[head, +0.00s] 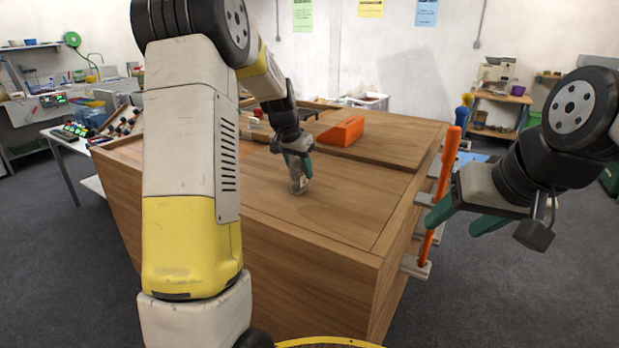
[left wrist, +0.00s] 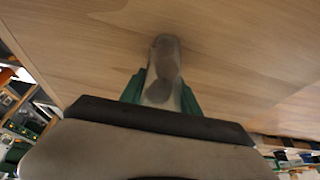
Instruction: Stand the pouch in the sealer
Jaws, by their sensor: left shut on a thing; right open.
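My left gripper (head: 298,164) is shut on a small clear pouch (head: 299,184) with brownish contents. The pouch hangs below the fingers, close to the wooden worktop (head: 345,205); I cannot tell whether it touches. In the left wrist view the pouch (left wrist: 165,62) stands out between the green fingers (left wrist: 160,90) over bare wood. My right gripper (head: 458,218) is open and empty, off the right side of the bench. I cannot clearly identify the sealer; an orange wedge-shaped object (head: 342,131) lies on the worktop beyond the pouch.
Orange-handled tools (head: 447,160) hang in holders on the bench's right side, near my right gripper. A compartmented wooden tray (head: 122,122) is at the bench's far left. A white bin (head: 368,101) stands behind the bench. The worktop around the pouch is clear.

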